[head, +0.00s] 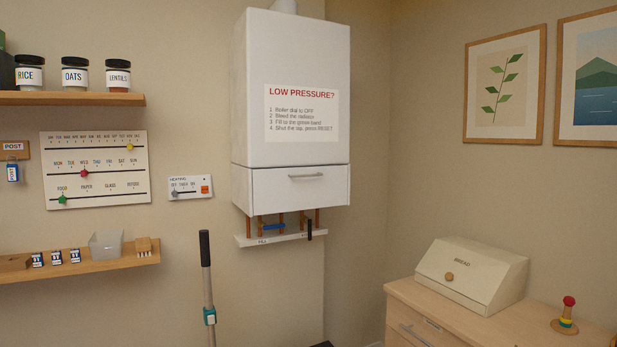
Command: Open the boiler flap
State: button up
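The white boiler (290,60) hangs on the wall in the middle of the head view. Its flap (270,190) is the lower front panel, with a grey bar handle (305,176) near its top edge. The flap looks closed, flush with the casing above it. Copper pipes (317,218), a blue lever (273,227) and a black part (309,230) show below the flap, above a narrow white ledge (275,239). My gripper is not in view.
A grey pole (207,285) with a black top stands left of the boiler. Two wooden shelves (80,98) and (85,270) hold jars and small items at left. A bread box (470,275) sits on a wooden cabinet (415,310) at right. The wall area before the flap looks clear.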

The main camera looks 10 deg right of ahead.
aim_at(275, 190)
jog(key=z, duration=0.05)
jog(key=i, duration=1)
jog(key=u, duration=0.05)
